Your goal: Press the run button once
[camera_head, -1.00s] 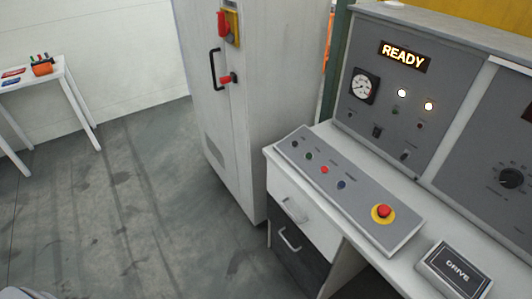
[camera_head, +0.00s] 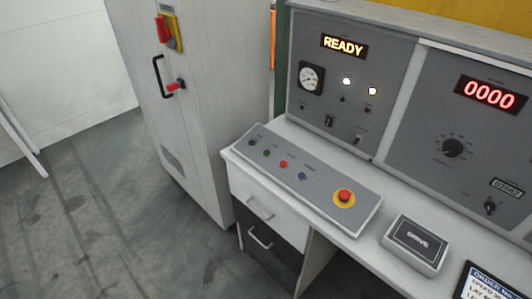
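The sloped grey button panel (camera_head: 322,192) lies on the desk. From left to right it carries a dark button (camera_head: 251,142), a green button (camera_head: 266,152), a red button (camera_head: 283,164) and a blue button (camera_head: 302,176). A large red mushroom button (camera_head: 344,196) on a yellow ring sits at its right end. The labels are too small to read, so I cannot tell by text which one is run. A lit display (camera_head: 344,46) above reads READY. Neither of my grippers is in view.
A tall cabinet (camera_head: 190,120) with a red and yellow switch stands left of the desk. A box marked DRIVE (camera_head: 415,243) and a dark tablet-like screen (camera_head: 492,284) lie right of the panel. A display (camera_head: 490,95) reads 0000.

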